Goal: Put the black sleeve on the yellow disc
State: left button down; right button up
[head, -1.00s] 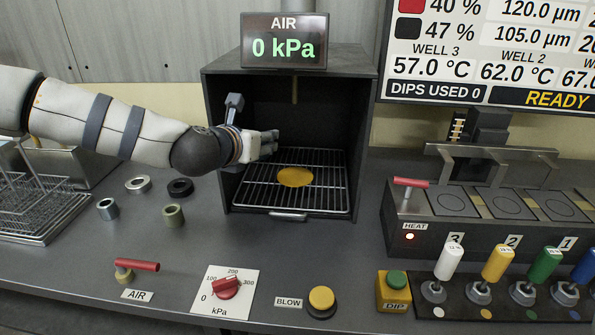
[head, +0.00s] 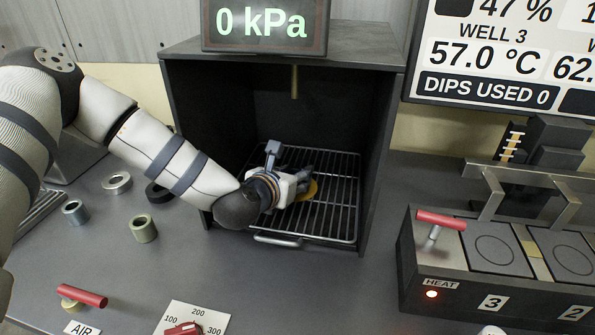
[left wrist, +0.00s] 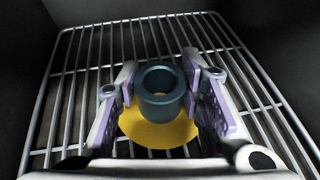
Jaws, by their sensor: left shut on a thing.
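In the left wrist view, a dark, bluish-black sleeve (left wrist: 160,101) stands upright between the fingers of my left gripper (left wrist: 161,72), which is shut on it. The yellow disc (left wrist: 152,133) lies on the wire rack below the sleeve. The sleeve covers part of the disc, and I cannot tell whether they touch. In the head view, my left gripper (head: 301,184) is inside the dark booth, low over the rack. Only the right edge of the yellow disc (head: 312,189) shows there, and the sleeve is hidden by the gripper. My right gripper is not in view.
The booth (head: 384,150) has walls on both sides and a roof above my left arm. The wire rack (head: 337,215) fills its floor. Rings and sleeves, including an olive sleeve (head: 143,229), stand on the bench at left. A heater block (head: 428,270) stands at right.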

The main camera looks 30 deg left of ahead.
pick_arm(q)
jog(key=shift+w+f, duration=0.15)
jog(key=shift+w, duration=0.15)
jog(key=c, duration=1.1)
grip_release()
jog(key=shift+d, duration=0.1)
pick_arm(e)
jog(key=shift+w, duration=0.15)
pick_arm(q)
jog(key=shift+s+r, duration=0.1)
jog(key=shift+r, duration=0.45)
jog(key=p+v, duration=0.2)
jog(key=v, duration=0.9)
jog(key=shift+s, duration=0.45)
jog(key=shift+f, duration=0.1)
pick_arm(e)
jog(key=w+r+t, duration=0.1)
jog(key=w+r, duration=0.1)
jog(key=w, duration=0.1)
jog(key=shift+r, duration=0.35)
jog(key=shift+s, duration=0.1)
